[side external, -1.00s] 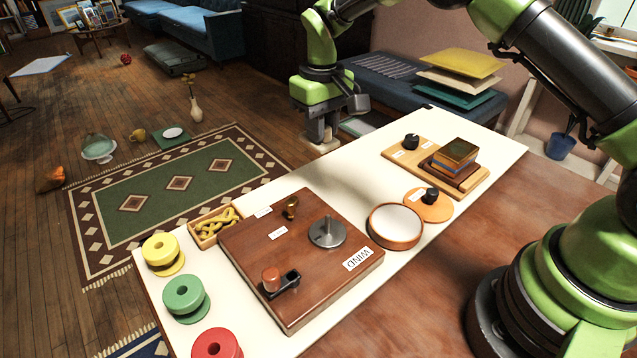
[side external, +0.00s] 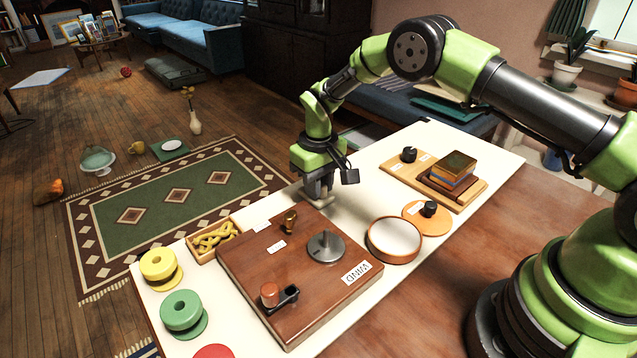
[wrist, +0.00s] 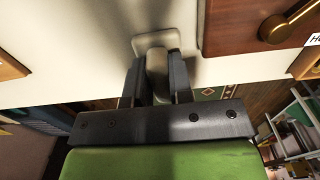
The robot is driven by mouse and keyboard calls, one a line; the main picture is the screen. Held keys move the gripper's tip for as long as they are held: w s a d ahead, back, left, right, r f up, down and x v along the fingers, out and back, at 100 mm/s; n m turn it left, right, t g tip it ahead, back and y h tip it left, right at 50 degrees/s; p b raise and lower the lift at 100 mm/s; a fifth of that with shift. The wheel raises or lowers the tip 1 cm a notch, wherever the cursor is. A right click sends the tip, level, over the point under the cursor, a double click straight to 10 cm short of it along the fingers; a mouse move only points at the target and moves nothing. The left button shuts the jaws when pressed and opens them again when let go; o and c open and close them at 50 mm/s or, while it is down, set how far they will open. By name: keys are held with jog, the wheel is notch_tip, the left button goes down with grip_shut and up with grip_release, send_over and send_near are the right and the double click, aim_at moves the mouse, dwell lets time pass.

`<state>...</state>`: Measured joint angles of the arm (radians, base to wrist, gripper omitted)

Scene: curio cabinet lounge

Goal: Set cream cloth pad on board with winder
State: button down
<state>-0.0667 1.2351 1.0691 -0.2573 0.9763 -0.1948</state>
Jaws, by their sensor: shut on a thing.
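The board with the winder (side external: 300,290) is a brown wooden slab with a crank (side external: 278,296), a grey metal disc with a peg (side external: 326,246), a brass knob (side external: 290,219) and a WIND label. My gripper (side external: 318,192) is behind the board's far corner, near the table's far edge. In the wrist view my gripper (wrist: 157,85) is shut on the cream cloth pad (wrist: 157,40), gripping its narrow upright part. The pad is beside the board's edge (wrist: 225,30), apart from it. I cannot tell whether it touches the table.
A round orange-rimmed dish (side external: 394,240) and an orange disc with a black knob (side external: 427,218) lie right of the board. A tray of yellow twists (side external: 214,238) and coloured spools (side external: 182,310) stand left. A lighter board with stacked blocks (side external: 435,183) is farther right.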

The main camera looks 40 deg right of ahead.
jog(key=shift+f, duration=0.1)
jog(key=c, duration=1)
grip_release()
